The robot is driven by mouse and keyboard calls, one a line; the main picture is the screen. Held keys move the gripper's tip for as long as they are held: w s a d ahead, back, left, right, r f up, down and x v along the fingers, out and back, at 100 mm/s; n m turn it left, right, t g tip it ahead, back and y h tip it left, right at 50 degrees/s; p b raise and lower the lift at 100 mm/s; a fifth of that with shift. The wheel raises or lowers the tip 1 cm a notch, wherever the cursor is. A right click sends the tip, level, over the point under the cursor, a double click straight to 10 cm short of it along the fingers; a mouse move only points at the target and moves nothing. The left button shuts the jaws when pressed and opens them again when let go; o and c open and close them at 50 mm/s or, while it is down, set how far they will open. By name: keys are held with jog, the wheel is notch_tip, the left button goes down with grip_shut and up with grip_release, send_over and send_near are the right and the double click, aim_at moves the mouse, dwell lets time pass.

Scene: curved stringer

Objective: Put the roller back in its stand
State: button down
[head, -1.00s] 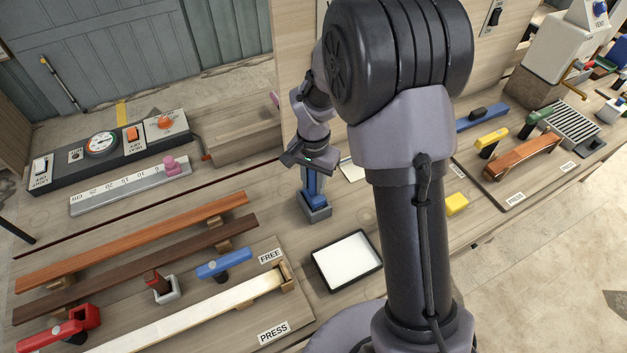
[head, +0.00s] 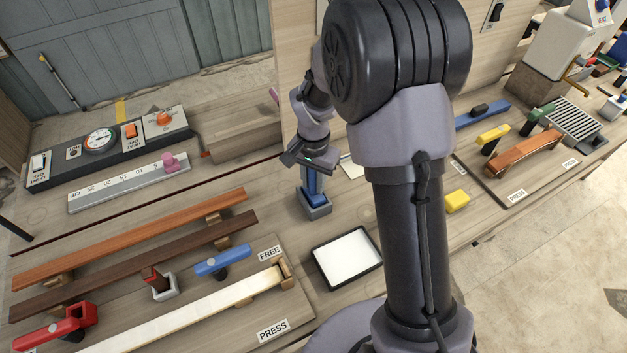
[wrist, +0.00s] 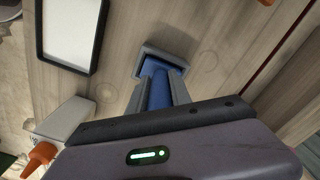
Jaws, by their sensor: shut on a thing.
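My gripper (head: 314,188) points down and is shut on the blue roller (wrist: 160,90). In the wrist view the roller shows between the two grey fingers. Its lower end is within the outline of a small square grey stand (head: 317,210), which also shows in the wrist view (wrist: 183,54). The roller looks about upright in the head view. The fingers hide much of it, and I cannot tell whether it rests on the stand's floor.
A black-rimmed white tray (head: 376,279) lies close in front of the stand. To the left are long wooden strips (head: 130,240), a blue clamp (head: 223,262) and a red clamp (head: 60,325). A yellow block (head: 457,201) lies to the right, beyond my arm.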

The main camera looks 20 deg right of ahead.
jog(key=shift+f+b, duration=0.35)
jog(key=shift+f, duration=0.1)
jog(key=c, duration=0.5)
grip_release()
jog(key=shift+r, duration=0.1)
notch_tip(320, 180, up, 9)
jog(key=p, duration=0.7)
